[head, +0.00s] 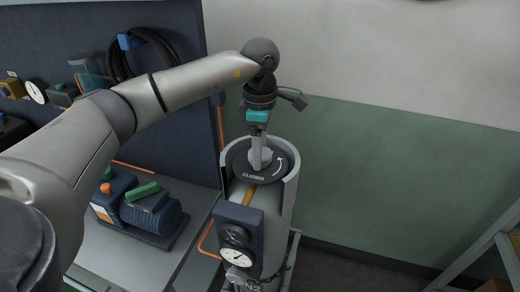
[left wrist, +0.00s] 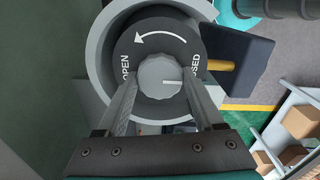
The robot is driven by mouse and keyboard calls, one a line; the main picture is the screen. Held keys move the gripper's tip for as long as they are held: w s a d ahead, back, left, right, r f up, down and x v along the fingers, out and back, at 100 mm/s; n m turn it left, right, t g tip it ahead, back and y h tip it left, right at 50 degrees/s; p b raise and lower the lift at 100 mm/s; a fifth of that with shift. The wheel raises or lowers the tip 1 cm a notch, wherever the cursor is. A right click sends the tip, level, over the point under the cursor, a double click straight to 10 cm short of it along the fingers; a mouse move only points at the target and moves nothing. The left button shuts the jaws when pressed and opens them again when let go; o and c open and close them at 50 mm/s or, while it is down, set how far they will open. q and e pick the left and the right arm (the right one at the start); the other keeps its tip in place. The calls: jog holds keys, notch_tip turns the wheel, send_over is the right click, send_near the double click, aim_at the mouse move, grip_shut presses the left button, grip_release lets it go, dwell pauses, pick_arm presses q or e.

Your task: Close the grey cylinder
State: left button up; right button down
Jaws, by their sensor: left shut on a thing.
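The grey cylinder (head: 282,215) stands upright, with a dark round dial (head: 277,172) set inside its rim. In the left wrist view the dial (left wrist: 150,40) reads OPEN on the left and CLOSED, partly covered, on the right, with a curved white arrow pointing toward OPEN. A grey knob (head: 265,159) sits at the dial's centre. My left gripper (head: 258,152) points down and is shut on the knob, which also shows in the left wrist view (left wrist: 160,76). The knob's white mark points right, toward CLOSED. My right gripper is out of view.
A blue motor pump (head: 150,212) sits on a grey bench at left. Shelves with boxes (left wrist: 300,122) stand at right.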

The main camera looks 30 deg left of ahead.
pick_arm(q)
jog(key=shift+r, duration=0.1)
jog(key=o, duration=1.4)
notch_tip(320, 180, up, 15)
jog(key=shift+r+p, duration=0.1)
jog(key=shift+p, duration=0.45)
jog(key=shift+s, duration=0.1)
